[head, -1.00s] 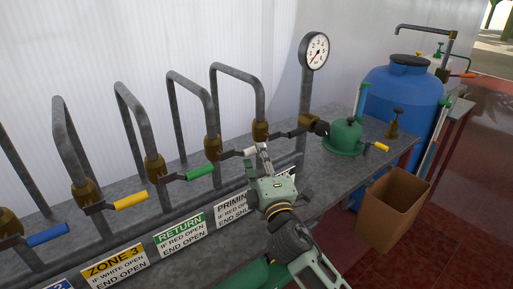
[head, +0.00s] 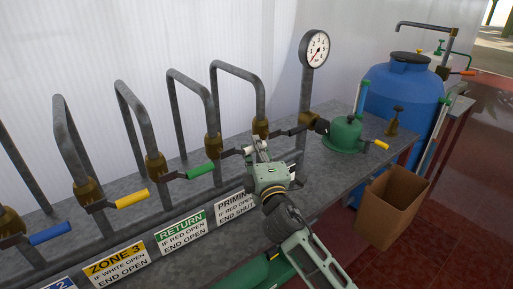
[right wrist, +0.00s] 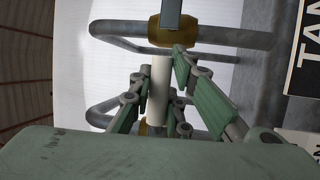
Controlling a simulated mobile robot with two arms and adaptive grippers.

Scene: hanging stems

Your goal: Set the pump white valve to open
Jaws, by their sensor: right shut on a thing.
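The white valve handle (head: 249,150) sits on a dark lever at the brass valve body (head: 260,129), below a looped grey pipe above the PRIMING sign. My right gripper (head: 258,149) is at this handle, with its fingers around it. In the right wrist view the white handle (right wrist: 158,88) runs between the two green fingers (right wrist: 160,95), and the brass body (right wrist: 175,30) is just beyond. The right gripper is shut on the handle. The fingers partly cover the handle in the head view. My left gripper is not in view.
Beside it on the bench are valves with green (head: 200,171), yellow (head: 132,199) and blue (head: 50,234) handles. A dark-handled valve (head: 290,131) is under the gauge (head: 314,48). A green pump-like body (head: 345,135), a cardboard box (head: 391,207) and a blue tank (head: 403,92) are right.

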